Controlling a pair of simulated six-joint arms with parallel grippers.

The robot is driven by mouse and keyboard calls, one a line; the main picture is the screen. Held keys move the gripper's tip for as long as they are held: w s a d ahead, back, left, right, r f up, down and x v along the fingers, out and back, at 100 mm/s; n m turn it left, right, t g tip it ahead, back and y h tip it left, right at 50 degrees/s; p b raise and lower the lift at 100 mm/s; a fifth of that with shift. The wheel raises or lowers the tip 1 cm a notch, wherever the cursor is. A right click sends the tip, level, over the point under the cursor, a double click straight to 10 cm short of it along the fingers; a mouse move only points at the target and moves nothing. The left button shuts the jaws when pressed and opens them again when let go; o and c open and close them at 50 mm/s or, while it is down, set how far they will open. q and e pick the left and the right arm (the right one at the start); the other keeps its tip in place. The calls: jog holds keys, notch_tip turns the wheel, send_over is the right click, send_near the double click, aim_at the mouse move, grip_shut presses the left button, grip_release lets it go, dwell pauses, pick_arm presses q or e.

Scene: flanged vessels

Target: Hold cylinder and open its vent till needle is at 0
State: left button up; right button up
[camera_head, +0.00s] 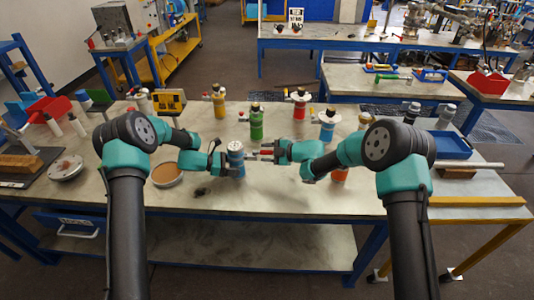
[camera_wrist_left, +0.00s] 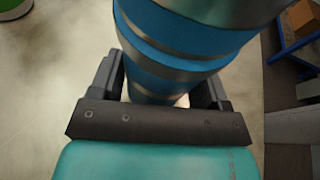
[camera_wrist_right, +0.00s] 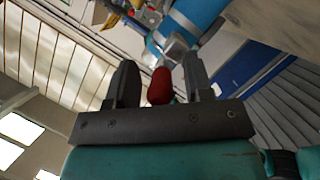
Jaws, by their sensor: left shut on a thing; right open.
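A blue cylinder with silver bands (camera_head: 237,161) stands at the middle of the workbench. My left gripper (camera_head: 226,164) is shut around its body from the left. The left wrist view shows the cylinder's blue wall (camera_wrist_left: 165,45) between the two fingers. My right gripper (camera_head: 262,153) is at the cylinder's right side, near its upper part. In the right wrist view a red knob (camera_wrist_right: 159,86) sits between the open fingers, with gaps on both sides. The blue cylinder (camera_wrist_right: 198,18) shows beyond it. I cannot make out a gauge needle in any view.
Yellow (camera_head: 218,101), green (camera_head: 256,124), red (camera_head: 299,107) and another blue vessel (camera_head: 327,126) stand farther back. An orange vessel (camera_head: 339,174) is partly hidden by my right arm. A round tan dish (camera_head: 167,175) lies left of the cylinder. The bench front is mostly clear.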

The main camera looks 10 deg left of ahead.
jog(key=shift+c, duration=0.5)
grip_shut()
